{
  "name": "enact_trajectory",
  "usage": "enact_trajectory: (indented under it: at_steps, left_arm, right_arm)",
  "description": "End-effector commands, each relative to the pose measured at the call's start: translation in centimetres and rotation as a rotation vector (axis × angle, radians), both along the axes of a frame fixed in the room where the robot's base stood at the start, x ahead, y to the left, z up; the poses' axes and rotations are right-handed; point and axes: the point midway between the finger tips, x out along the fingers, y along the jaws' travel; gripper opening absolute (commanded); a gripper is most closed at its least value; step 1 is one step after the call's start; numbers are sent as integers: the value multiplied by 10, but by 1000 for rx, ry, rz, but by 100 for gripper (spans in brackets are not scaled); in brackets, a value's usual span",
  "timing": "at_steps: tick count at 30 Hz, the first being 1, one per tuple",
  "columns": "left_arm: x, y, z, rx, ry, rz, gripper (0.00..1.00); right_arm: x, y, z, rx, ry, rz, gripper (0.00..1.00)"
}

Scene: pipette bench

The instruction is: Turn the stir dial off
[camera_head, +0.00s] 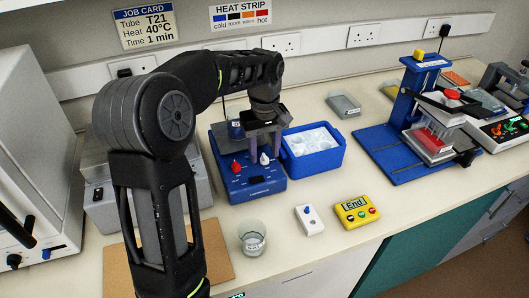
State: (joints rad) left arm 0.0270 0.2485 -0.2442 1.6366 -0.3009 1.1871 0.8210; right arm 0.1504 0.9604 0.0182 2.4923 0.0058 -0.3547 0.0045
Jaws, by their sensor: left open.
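A blue bench unit (250,186) stands on the bench with a red dial (236,167) and a white dial (265,158) on its sloping front panel. The panel lettering is too small to read, so I cannot tell which dial is the stir dial. My left gripper (265,149) is open and points down over the unit, its fingers close above the white dial. I cannot tell whether they touch it. My left arm and gripper hide part of the unit's top, where a small blue-topped vessel (236,130) shows. My right gripper is not in view.
A blue tub with white contents (289,157) stands right beside the unit. A glass beaker (252,238), a white switch box (309,219) and a yellow timer reading "End" (357,212) lie in front. A blue stand (382,150) is further right.

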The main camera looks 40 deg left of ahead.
Motion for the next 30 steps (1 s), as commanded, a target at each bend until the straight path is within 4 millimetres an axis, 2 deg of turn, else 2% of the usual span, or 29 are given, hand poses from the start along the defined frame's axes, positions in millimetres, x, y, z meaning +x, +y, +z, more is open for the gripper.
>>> enact_trajectory:
  at_steps: [9,13,30]
  left_arm:
    - [1,0,50,0,-5,-1,45]
    - [1,0,65,0,-4,-1,45]
    - [0,0,70,-1,-1,0,45]
  right_arm:
    - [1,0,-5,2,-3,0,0]
    - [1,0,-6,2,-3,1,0]
    - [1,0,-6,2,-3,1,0]
